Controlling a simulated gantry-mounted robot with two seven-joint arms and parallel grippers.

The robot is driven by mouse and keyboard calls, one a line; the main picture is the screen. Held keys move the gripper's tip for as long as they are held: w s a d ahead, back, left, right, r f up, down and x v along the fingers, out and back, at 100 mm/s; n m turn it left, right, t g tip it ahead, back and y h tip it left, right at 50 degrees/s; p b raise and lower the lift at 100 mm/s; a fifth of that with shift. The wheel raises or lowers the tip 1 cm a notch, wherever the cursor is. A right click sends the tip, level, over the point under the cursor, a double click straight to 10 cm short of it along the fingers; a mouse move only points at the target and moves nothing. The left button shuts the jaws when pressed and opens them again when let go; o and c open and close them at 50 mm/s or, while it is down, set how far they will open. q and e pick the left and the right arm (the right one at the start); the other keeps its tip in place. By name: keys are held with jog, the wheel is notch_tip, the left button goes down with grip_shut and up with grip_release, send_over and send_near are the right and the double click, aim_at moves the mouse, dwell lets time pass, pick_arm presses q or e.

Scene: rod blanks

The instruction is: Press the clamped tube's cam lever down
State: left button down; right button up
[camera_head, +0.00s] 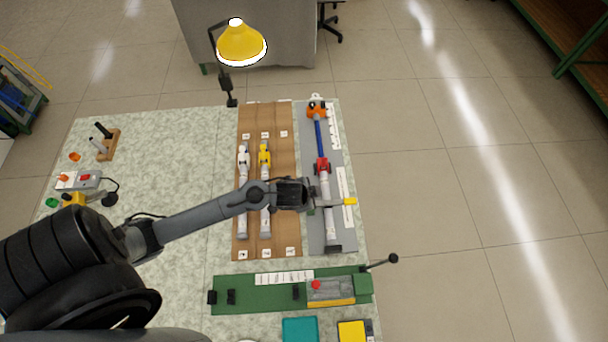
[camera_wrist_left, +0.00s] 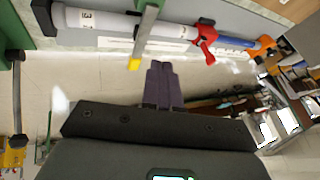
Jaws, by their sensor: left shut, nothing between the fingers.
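A white tube (camera_head: 330,222) with a blue inner rod (camera_head: 318,135) lies along the grey fixture plate (camera_head: 334,141) at the table's right edge. A red cam lever collar (camera_head: 322,165) sits where rod and tube meet. In the left wrist view, the red lever (camera_wrist_left: 207,42) sticks out sideways from the white tube (camera_wrist_left: 110,22). An orange end piece (camera_head: 316,111) is at the far end. My left gripper (camera_head: 310,196) hangs over the tube, nearer than the collar, and hides part of it. Its fingers (camera_wrist_left: 160,70) are together, empty and apart from the lever. My right gripper is not shown.
A grey bar with a yellow tip (camera_wrist_left: 135,62) crosses the tube beside my fingers. A brown rack (camera_head: 283,225) with white and yellow-collared tubes lies left of the plate. A green fixture (camera_head: 255,293) with a black-knobbed handle is in front. A yellow lamp (camera_head: 240,45) stands behind.

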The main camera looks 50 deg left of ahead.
pick_arm(q)
jog(key=w+a+r+t+b, duration=0.1)
jog(key=w+a+b, duration=0.1)
jog(key=w, duration=0.3)
jog(key=shift+w+a+y+b, duration=0.25)
jog(key=shift+a+y+b, duration=0.15)
jog(key=shift+a, duration=0.45)
jog(key=b, duration=0.2)
send_near(324, 163)
jog(key=d+f, duration=0.3)
jog(key=shift+w+d+f, duration=0.2)
jog(key=shift+w+f, duration=0.15)
jog(key=shift+w+a, duration=0.95)
jog(key=shift+a, duration=0.25)
jog(key=shift+w+a, duration=0.3)
jog(key=shift+a, duration=0.1)
